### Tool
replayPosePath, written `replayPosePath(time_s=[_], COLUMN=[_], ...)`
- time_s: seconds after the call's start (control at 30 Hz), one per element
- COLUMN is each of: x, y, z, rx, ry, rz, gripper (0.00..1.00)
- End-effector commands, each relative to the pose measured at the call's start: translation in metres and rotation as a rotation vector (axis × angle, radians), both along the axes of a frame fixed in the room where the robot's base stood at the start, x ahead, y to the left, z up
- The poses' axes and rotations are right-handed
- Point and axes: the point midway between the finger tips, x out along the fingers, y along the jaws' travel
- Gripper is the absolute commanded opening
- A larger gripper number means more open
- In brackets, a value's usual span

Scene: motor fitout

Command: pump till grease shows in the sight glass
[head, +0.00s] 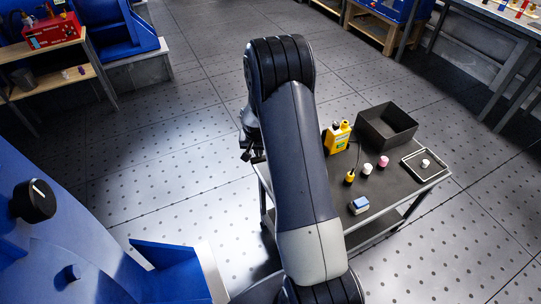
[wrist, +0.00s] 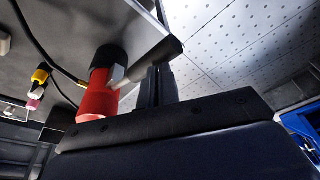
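A red pump with a black top (wrist: 103,82) stands close to my gripper in the wrist view. A dark-gripped lever (wrist: 150,60) sticks out from its side on a pale rod. My gripper (wrist: 157,84) has its two dark fingers close together at this lever. The lever crosses in front of their tips, so I cannot tell whether they grip it. In the head view my gripper (head: 249,146) is at the cart's left edge, partly behind my arm, which hides the pump. I cannot make out a sight glass in either view.
The cart (head: 398,192) carries a yellow bottle-like item (head: 337,138), a black bin (head: 386,127), a small tray (head: 413,166), a pink-topped piece (head: 383,162) and a blue-and-white block (head: 358,206). A black hose (wrist: 35,40) runs near the pump. Floor left of the cart is clear.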

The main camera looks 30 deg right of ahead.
Motion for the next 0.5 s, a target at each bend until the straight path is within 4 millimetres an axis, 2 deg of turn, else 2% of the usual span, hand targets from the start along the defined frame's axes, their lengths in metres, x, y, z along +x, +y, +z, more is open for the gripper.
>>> replayPosePath(time_s=[0.03,0.23,0.5], x=[-0.001,-0.002,-0.002], y=[-0.001,-0.001,-0.001], z=[-0.008,-0.02,-0.001], rx=[0.0,0.0,-0.001], ry=[0.004,0.005,0.004], rz=[0.0,-0.001,-0.001], gripper=[0.0,0.0,0.0])
